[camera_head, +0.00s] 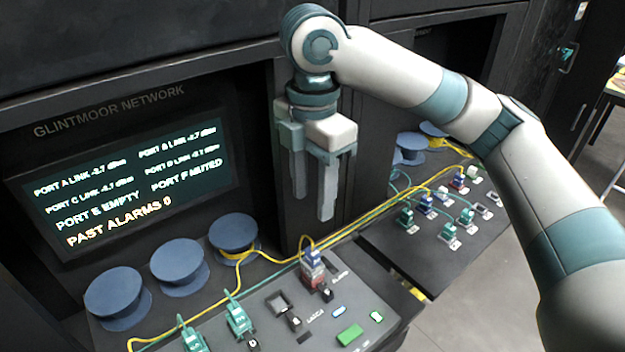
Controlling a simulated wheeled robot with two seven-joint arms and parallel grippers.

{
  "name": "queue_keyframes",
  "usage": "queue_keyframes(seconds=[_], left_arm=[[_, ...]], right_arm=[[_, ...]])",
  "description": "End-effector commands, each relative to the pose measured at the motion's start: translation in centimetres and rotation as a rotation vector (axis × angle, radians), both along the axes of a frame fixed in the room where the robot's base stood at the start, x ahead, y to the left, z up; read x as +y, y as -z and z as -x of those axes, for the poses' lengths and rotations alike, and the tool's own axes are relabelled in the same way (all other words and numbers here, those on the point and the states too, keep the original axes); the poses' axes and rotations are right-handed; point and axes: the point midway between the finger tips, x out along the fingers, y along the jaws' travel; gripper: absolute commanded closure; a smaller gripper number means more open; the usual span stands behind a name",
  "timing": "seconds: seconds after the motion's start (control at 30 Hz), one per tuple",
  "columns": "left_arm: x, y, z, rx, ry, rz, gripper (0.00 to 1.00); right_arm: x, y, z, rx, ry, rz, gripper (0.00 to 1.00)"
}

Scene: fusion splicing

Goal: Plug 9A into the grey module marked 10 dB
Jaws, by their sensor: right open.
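I cannot read a 9A tag or a 10 dB mark on anything here, so neither is certain. A blue plug (312,256) with a yellow cable stands upright in a socket on the near panel (375,310). A dark grey block (279,302) sits left of it; whether it is the module is unclear. Green plugs (238,318) stand at the panel's left. More plugs, green (406,217) and blue (425,202), stand on the far panel (390,242). My right gripper (313,207) points down, open and empty, above and behind the near blue plug. My left gripper is out of view.
Blue cable spools (179,262) line the back of the near panel. A screen (130,185) above them lists port E as empty and port F as muted. Yellow and green cables (365,222) run between panels. A dark cabinet divider (365,170) stands beside my right gripper.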

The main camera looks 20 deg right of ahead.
Motion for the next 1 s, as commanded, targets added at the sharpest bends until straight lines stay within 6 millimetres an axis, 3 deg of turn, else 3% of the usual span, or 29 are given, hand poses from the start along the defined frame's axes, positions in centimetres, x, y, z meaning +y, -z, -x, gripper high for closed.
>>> queue_keyframes(seconds=[0.3,1.0], left_arm=[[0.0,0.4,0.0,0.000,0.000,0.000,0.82],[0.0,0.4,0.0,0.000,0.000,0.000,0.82]], right_arm=[[0.0,-2.9,0.0,0.001,0.000,0.001,0.57],[0.0,-3.1,0.0,0.001,-0.001,0.000,0.57]])
